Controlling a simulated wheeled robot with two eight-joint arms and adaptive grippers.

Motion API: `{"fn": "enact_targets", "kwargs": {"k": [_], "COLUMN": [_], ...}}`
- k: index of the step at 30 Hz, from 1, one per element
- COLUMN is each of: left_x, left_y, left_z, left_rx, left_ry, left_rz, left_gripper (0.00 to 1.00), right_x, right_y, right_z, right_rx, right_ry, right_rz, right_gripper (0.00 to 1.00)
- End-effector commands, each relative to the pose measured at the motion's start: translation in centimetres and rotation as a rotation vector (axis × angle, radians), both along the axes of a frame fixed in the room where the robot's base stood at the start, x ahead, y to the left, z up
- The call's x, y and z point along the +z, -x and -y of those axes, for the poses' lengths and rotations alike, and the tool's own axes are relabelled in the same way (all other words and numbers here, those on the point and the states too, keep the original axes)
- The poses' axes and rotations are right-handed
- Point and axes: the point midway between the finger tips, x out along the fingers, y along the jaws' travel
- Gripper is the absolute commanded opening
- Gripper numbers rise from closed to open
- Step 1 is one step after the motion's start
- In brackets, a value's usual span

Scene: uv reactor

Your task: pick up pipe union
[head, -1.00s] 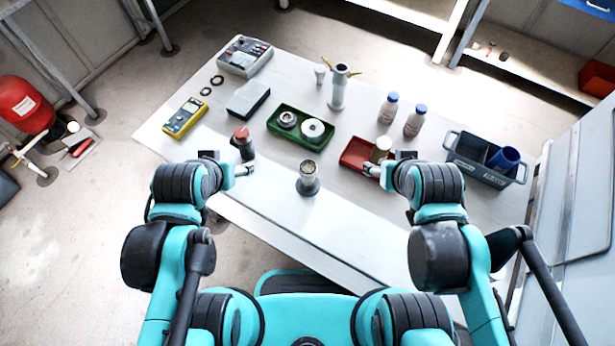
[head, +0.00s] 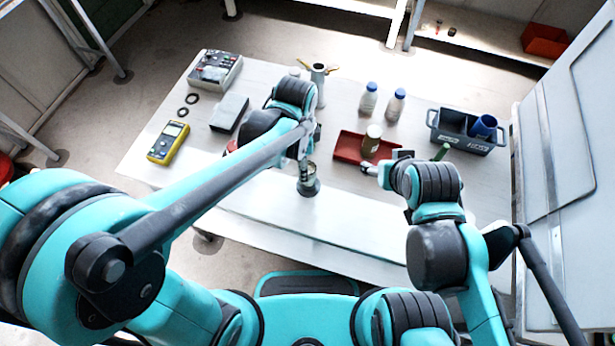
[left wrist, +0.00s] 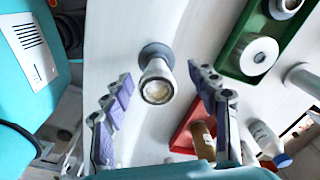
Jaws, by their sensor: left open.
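The grey metal fitting, apparently the pipe union (head: 308,186), stands upright on the table near its front edge. In the left wrist view the pipe union (left wrist: 157,82) shows its round open mouth and a wider dark base. My left gripper (head: 304,150) is close above it in the head view. In the left wrist view my open left gripper (left wrist: 160,85) has one finger on each side of the fitting, with gaps on both sides and no contact visible. My right gripper (head: 371,169) is by the red tray's front edge; its jaw state is unclear.
The red tray (head: 346,150) holds a tan jar (head: 372,139). The green tray (left wrist: 228,62), with round metal parts, is hidden by my left arm in the head view. Bottles (head: 368,100), a grey crate (head: 462,144) and a yellow meter (head: 168,142) stand around. The front strip is clear.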

Motion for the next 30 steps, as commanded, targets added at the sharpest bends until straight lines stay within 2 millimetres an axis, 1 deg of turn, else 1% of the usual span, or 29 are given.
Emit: {"fn": "enact_targets", "kwargs": {"k": [1,4,10,14,17,22,25,30], "left_x": [-0.3,-0.8,-3.0,-4.1,-5.3,-8.0,-8.6,-8.5], "left_y": [0.0,0.0,0.0,0.1,0.4,0.6,0.6,0.6], "left_z": [0.5,0.8,0.9,0.9,1.1,1.2,1.2,1.2], "left_rx": [-0.026,-0.057,-0.064,-0.063,-0.063,-0.063,-0.062,-0.062], "left_ry": [-0.005,-0.011,-0.012,-0.011,-0.011,-0.012,-0.012,-0.012], "left_rz": [-0.011,-0.023,-0.025,-0.025,-0.025,-0.024,-0.024,-0.024], "left_gripper": [0.59,0.59,0.59,0.59,0.59,0.59,0.59,0.59], "right_x": [0.0,0.0,-1.0,-1.4,-2.2,-3.5,-3.6,-3.5], "right_y": [0.0,0.0,0.0,0.0,0.0,0.0,0.0,0.0], "right_z": [0.0,0.0,0.0,0.0,0.0,0.0,0.0,0.0], "right_rx": [0.0,0.0,0.0,0.0,0.0,0.0,0.0,0.0], "right_ry": [0.0,0.0,0.0,0.0,0.0,0.0,0.0,0.0], "right_rz": [0.0,0.0,0.0,0.0,0.0,0.0,0.0,0.0], "right_gripper": [0.61,0.61,0.61,0.61,0.61,0.61,0.61,0.61]}}
